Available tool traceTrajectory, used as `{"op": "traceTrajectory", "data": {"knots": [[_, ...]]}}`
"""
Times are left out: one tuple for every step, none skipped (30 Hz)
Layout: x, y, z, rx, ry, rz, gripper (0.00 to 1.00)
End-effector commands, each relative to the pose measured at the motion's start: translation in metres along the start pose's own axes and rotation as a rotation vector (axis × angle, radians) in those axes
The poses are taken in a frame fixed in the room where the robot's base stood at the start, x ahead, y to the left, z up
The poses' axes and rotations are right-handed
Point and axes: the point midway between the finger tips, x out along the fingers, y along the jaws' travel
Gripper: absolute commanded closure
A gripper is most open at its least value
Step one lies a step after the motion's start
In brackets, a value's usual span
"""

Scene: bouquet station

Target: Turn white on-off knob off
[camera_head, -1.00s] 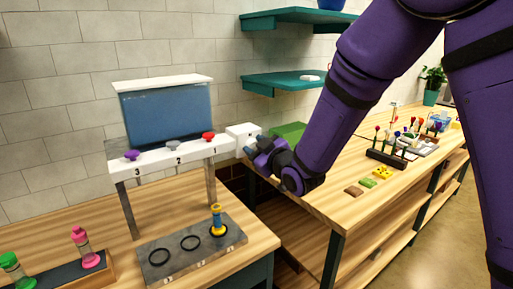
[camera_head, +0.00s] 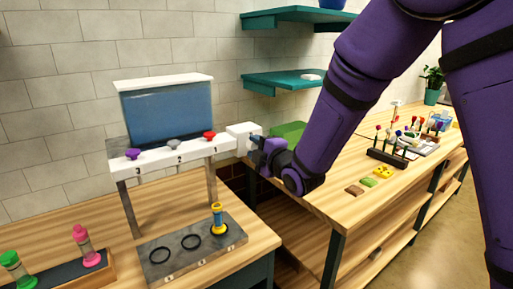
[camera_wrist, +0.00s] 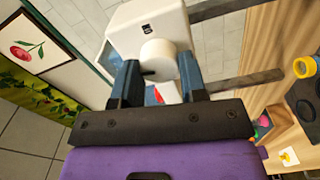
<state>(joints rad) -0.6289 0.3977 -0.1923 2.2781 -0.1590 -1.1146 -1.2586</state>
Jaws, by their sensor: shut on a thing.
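The white on-off knob (camera_wrist: 160,57) is a round white knob on the face of a white box (camera_wrist: 131,32). The box also shows in the head view (camera_head: 240,131), at the right end of the dispenser's white bar. My gripper (camera_head: 257,143) is at the right side of that box. In the wrist view my gripper (camera_wrist: 158,72) has its two blue-grey fingers on either side of the knob, shut on it. In the head view the knob is hidden by the gripper.
The dispenser's blue tank (camera_head: 170,113) stands above purple, grey and red knobs marked 3, 2, 1. Below, a grey tray (camera_head: 190,250) holds a yellow-and-blue vial (camera_head: 217,217) at the right. A wooden bench (camera_head: 330,203) lies right of my gripper, with teal shelves (camera_head: 285,79) behind.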

Motion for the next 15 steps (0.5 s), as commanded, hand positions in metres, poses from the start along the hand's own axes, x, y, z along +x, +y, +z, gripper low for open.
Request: {"op": "traceTrajectory", "data": {"knots": [[-0.0006, -0.0016, 0.0001, -0.027, -0.001, -0.004, 0.85], [-0.0006, -0.0017, 0.0001, -0.045, -0.001, -0.004, 0.85], [-0.0006, -0.0018, 0.0001, -0.066, -0.001, -0.004, 0.85], [-0.0006, -0.0019, 0.0001, -0.081, -0.001, -0.004, 0.85], [-0.0006, -0.002, 0.0001, -0.094, -0.001, -0.004, 0.85], [-0.0006, -0.002, 0.0002, -0.111, -0.001, -0.004, 0.85], [-0.0006, -0.0021, 0.0002, -0.122, -0.001, -0.004, 0.85], [-0.0006, -0.0021, 0.0002, -0.132, -0.001, -0.004, 0.85], [-0.0006, -0.0022, 0.0003, -0.144, -0.001, -0.004, 0.85], [-0.0006, -0.0022, 0.0004, -0.151, -0.001, -0.004, 0.85], [-0.0007, -0.0023, 0.0004, -0.157, -0.001, -0.004, 0.85], [-0.0007, -0.0023, 0.0004, -0.165, -0.001, -0.004, 0.85], [-0.0007, -0.0023, 0.0004, -0.17, -0.001, -0.004, 0.85], [-0.0007, -0.0023, 0.0004, -0.174, -0.001, -0.004, 0.85], [-0.0007, -0.0024, 0.0005, -0.178, -0.001, -0.004, 0.85]]}}
